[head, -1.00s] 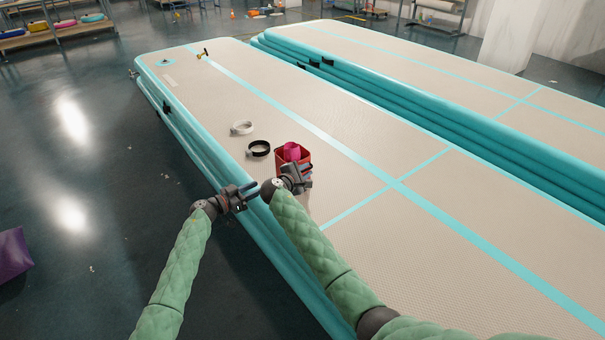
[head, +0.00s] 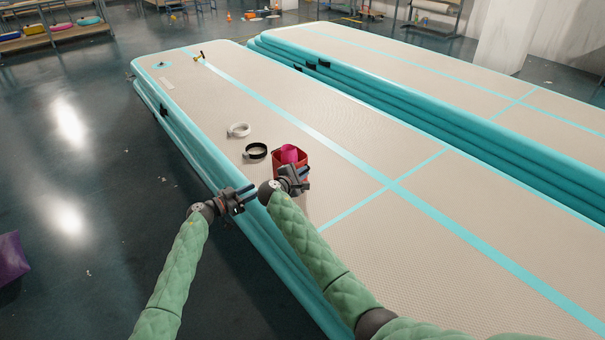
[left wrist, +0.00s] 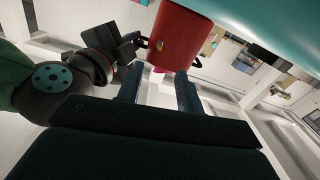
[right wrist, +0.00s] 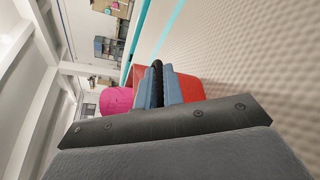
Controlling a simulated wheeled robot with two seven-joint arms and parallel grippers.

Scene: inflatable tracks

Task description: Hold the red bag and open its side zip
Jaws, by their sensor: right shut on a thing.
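The red bag (head: 277,166) stands upright on the beige top of the near inflatable track, with a pink thing (head: 289,153) at its open top. My right gripper (head: 303,178) is at the bag's near right side, shut on it. In the right wrist view a dark strip (right wrist: 157,68) shows between the fingers, with red bag (right wrist: 192,88) beside them. My left gripper (head: 250,190) is left of the bag, over the track's edge, apart from it. In the left wrist view its fingers (left wrist: 158,88) are open and empty below the bag (left wrist: 180,35). I cannot make out the zip clearly.
The near track's turquoise edge (head: 205,165) drops to the dark floor on the left. A second track (head: 420,95) lies to the right. The track surface right of the bag is clear.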

